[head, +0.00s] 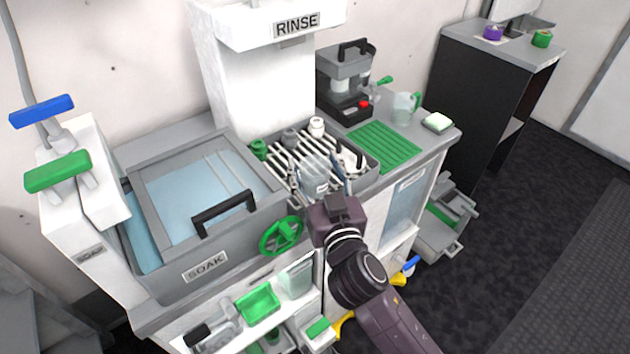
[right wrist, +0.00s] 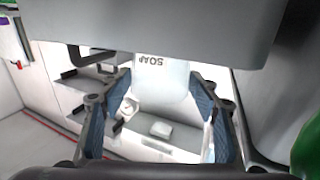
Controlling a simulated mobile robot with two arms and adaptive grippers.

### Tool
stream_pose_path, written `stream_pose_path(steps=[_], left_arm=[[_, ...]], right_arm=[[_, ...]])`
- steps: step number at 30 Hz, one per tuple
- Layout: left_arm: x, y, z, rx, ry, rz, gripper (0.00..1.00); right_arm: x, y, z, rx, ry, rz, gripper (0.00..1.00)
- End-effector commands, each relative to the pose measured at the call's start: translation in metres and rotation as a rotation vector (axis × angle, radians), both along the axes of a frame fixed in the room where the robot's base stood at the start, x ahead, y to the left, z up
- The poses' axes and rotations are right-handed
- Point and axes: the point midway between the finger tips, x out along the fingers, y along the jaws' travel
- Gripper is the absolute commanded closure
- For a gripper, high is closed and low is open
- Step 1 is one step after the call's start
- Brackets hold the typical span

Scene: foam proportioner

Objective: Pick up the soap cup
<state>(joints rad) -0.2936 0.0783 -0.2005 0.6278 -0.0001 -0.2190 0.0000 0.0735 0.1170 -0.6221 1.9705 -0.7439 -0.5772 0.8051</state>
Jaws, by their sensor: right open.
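The soap cup (head: 313,177) is a clear, pale cup with a small label. It stands at the front of the slatted drain rack in the head view. In the right wrist view the cup (right wrist: 165,85) shows its SOAP label upside down, between my finger pads. My right gripper (head: 322,184) is open, with one finger on each side of the cup. In the right wrist view the gripper (right wrist: 152,105) shows a gap beside the cup; I cannot tell whether either pad touches it. My left gripper is not in view.
The slatted rack (head: 291,152) also holds small white, grey and green pieces. The SOAK basin (head: 205,266) and a green handwheel (head: 281,236) are to the left. A green mat (head: 382,147), a black-and-grey machine (head: 345,80) and a clear jug (head: 404,107) are to the right.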

Motion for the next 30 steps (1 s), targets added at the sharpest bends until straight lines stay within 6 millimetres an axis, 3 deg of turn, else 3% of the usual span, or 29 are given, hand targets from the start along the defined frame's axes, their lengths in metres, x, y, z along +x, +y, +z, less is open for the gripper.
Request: stream_pose_path(steps=[12, 21, 30], left_arm=[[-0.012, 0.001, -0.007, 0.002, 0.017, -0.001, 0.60], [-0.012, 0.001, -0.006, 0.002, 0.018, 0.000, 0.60], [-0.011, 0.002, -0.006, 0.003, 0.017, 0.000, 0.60]], right_arm=[[0.050, 0.012, 0.000, -0.001, -0.001, 0.000, 0.44], [0.053, 0.013, 0.000, 0.001, 0.000, 0.000, 0.44], [0.053, 0.013, 0.000, 0.000, 0.000, 0.000, 0.75]])
